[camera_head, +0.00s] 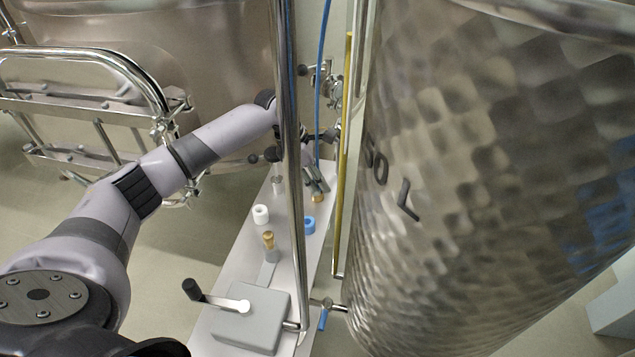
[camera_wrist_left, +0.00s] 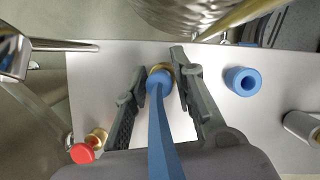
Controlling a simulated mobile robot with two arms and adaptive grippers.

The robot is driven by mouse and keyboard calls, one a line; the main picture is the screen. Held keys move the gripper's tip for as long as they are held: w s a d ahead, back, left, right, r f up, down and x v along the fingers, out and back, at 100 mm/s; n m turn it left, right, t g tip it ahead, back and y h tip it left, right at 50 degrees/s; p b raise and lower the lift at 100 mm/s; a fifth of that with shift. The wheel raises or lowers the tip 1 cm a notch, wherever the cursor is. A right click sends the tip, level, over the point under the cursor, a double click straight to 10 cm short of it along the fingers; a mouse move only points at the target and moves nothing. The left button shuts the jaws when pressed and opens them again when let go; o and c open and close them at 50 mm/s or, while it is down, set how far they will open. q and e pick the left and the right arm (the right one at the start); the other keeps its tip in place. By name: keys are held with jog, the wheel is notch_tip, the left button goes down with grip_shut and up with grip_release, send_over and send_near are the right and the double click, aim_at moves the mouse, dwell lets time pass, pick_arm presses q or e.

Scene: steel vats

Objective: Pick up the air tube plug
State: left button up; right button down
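The air tube plug is a brass end piece with a blue top, and it shows in the left wrist view (camera_wrist_left: 159,75) between my left fingers. A blue tube (camera_wrist_left: 160,130) runs from it toward the camera. In the head view its brass end (camera_head: 318,198) shows just below my left gripper (camera_head: 316,183), partly hidden by the fingers. In the left wrist view my left gripper (camera_wrist_left: 160,82) is open, with a finger on each side of the plug and narrow gaps visible. My right gripper is not in view.
A narrow grey bench (camera_head: 235,262) holds a blue ring (camera_head: 309,224), a white ring (camera_head: 261,213), a brass fitting (camera_head: 268,240) and a grey box with a crank (camera_head: 250,318). A vertical steel pipe (camera_head: 289,130) and a large vat (camera_head: 490,180) stand close by.

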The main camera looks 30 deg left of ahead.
pick_arm(q)
grip_shut()
notch_tip(320, 180, up, 24)
jog(key=p, duration=0.7)
jog(key=shift+p, duration=0.35)
dwell(1.0)
